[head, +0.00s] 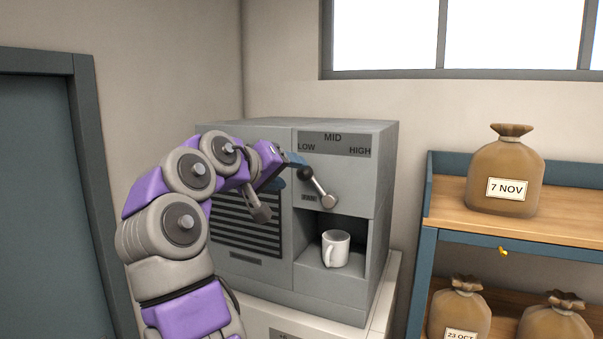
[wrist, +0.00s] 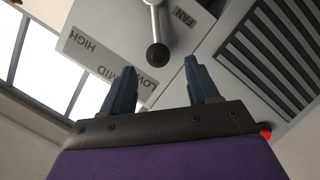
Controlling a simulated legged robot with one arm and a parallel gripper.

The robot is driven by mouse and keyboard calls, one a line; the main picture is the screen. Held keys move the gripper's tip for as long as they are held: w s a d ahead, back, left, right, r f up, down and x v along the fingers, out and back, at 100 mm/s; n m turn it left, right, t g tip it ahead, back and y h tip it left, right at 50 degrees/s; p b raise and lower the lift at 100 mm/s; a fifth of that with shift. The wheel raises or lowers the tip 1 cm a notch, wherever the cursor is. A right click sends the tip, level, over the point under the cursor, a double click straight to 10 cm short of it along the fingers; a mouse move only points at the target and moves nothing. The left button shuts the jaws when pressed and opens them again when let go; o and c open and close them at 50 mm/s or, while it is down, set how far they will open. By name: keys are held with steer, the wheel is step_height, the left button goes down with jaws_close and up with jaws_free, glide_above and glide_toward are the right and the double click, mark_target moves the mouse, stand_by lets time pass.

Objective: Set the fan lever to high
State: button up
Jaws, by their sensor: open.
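The fan lever (head: 318,188) is a metal rod with a dark ball knob (head: 305,173) on the front of the grey machine (head: 360,185). It tilts up and left from its pivot, toward the LOW mark on the label plate (head: 333,139), which reads LOW, MID, HIGH. My gripper (head: 296,160) is beside the knob at its upper left. In the wrist view my gripper (wrist: 160,65) is open and empty, with the knob (wrist: 157,55) just ahead of the gap between the fingertips. Whether a finger touches the knob, I cannot tell.
A white mug (head: 336,249) stands in the machine's open bay below the lever. A vent grille (head: 240,225) is to the left, partly behind my arm. A shelf (head: 560,228) with several tied sacks is at the right.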

mark_target(298, 173)
steer(key=p+x, duration=0.1)
steer(key=x, duration=0.4)
steer(key=shift+w, duration=0.25)
steer(key=shift+w+d+f, duration=0.1)
steer(key=shift+w+d, duration=0.2)
steer(key=shift+f, duration=0.1)
jaws_close()
